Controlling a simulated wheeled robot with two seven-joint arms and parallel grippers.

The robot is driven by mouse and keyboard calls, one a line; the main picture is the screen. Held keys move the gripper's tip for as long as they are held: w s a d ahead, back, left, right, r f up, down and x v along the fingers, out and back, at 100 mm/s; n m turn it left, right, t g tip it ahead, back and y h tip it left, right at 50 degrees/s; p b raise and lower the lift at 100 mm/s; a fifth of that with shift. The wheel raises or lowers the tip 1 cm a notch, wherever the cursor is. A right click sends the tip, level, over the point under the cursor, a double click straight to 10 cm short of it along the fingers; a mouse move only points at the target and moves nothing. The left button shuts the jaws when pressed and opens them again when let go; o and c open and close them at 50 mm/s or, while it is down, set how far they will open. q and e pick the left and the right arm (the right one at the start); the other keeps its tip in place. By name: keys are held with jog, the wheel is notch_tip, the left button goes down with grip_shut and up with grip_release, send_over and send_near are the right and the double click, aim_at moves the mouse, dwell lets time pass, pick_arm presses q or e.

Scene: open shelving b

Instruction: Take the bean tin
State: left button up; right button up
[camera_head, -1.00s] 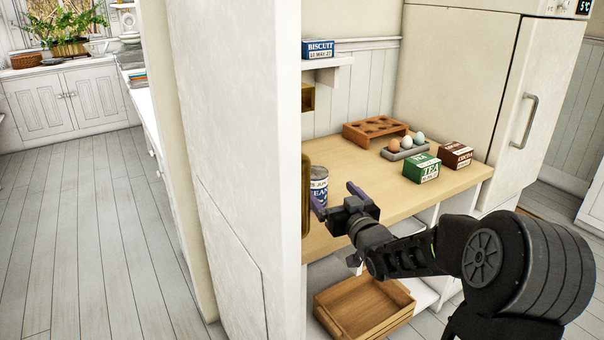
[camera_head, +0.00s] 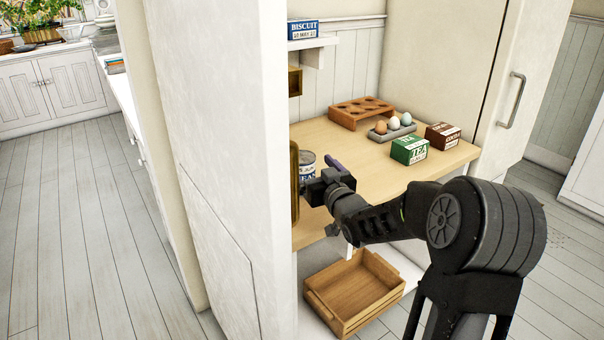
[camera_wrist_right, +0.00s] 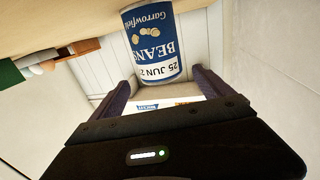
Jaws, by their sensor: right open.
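The bean tin (camera_head: 307,160) stands on the wooden counter (camera_head: 350,150), close to the white panel at its left. It has a blue and white label. My right gripper (camera_head: 326,172) is at the tin and hides its lower part in the head view. In the right wrist view the tin (camera_wrist_right: 152,45) shows upside down, its "BEANS" label facing the camera. My right gripper (camera_wrist_right: 160,77) is open there, with one dark finger on each side of the tin's near end. Whether the fingers touch it I cannot tell. My left gripper is not in view.
A green tea box (camera_head: 409,149), a brown cocoa box (camera_head: 442,135), an egg tray (camera_head: 392,132) and a wooden rack (camera_head: 360,113) stand further back on the counter. A tall white panel (camera_head: 220,150) bounds the left. A wooden crate (camera_head: 353,293) sits below.

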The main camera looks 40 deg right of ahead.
aim_at(302, 156)
jog(key=shift+w, duration=0.15)
jog(key=x, duration=0.5)
jog(key=shift+a, duration=0.1)
jog(key=shift+c, duration=0.5)
jog(key=shift+r, duration=0.1)
grip_shut()
dwell(0.8)
jog(key=shift+r+p, duration=0.1)
jog(key=shift+p, duration=0.2)
notch_tip(302, 156, up, 10)
jog(key=shift+f+p, duration=0.1)
jog(key=shift+p, duration=0.3)
